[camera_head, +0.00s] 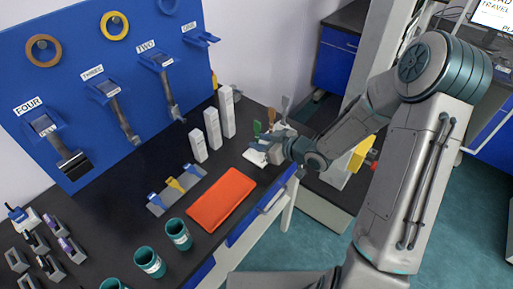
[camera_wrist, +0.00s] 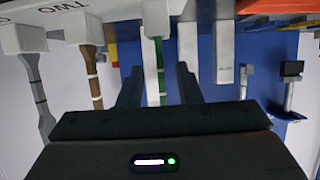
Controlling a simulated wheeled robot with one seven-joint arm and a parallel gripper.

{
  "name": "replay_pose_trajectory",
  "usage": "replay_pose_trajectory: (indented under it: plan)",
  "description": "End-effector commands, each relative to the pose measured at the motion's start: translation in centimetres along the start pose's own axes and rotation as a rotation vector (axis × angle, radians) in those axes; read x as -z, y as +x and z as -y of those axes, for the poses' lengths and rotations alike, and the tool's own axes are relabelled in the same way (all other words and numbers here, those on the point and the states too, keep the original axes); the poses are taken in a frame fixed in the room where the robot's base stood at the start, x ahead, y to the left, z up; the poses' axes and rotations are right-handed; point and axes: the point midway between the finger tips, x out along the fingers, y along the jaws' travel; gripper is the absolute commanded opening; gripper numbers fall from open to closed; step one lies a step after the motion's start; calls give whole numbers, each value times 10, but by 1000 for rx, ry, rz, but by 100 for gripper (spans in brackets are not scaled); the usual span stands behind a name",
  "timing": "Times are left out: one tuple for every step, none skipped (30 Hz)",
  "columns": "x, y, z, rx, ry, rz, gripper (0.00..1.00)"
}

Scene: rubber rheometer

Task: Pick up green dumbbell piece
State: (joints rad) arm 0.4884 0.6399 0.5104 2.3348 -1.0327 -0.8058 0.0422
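The green dumbbell piece (camera_head: 257,128) stands upright in a holder beside the black bench's right end. In the wrist view, which looks upside down, the green piece (camera_wrist: 160,72) shows between my two fingers, its end in a white holder block (camera_wrist: 156,20). My gripper (camera_wrist: 158,75) is open, with a gap on each side of the green piece. I cannot tell whether the fingertips reach around it or are short of it. In the head view my gripper (camera_head: 268,143) is close to the green piece, and its fingers are small and partly hidden.
A brown piece (camera_wrist: 93,75) and a grey piece (camera_wrist: 38,95) stand beside the green one. White blocks (camera_head: 212,128) stand left of my gripper. An orange-red mat (camera_head: 222,198), teal cups (camera_head: 150,262) and a blue rack board (camera_head: 60,75) are further left.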

Motion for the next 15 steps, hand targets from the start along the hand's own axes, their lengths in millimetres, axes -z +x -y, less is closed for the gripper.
replay_pose_trajectory:
  plan:
    - [1,8,1,2,1,-1,32]
    - [1,11,1,3,1,-1,32]
    - [1,14,1,3,0,-1,32]
    - [1,16,1,2,-1,-1,32]
    - [1,18,0,0,0,-1,32]
    - [1,18,0,-1,0,-1,32]
    - [1,19,0,-1,0,-1,32]
    - [1,19,0,-1,0,-1,32]
    - [0,19,0,-1,0,-1,32]
    - [0,19,0,-1,0,-1,32]
    - [0,19,0,-1,0,-1,32]
    - [0,19,0,-1,0,-1,32]
    - [0,19,0,-1,0,-1,23]
    - [0,19,0,-1,0,-1,15]
    - [0,18,0,-1,0,-1,4]
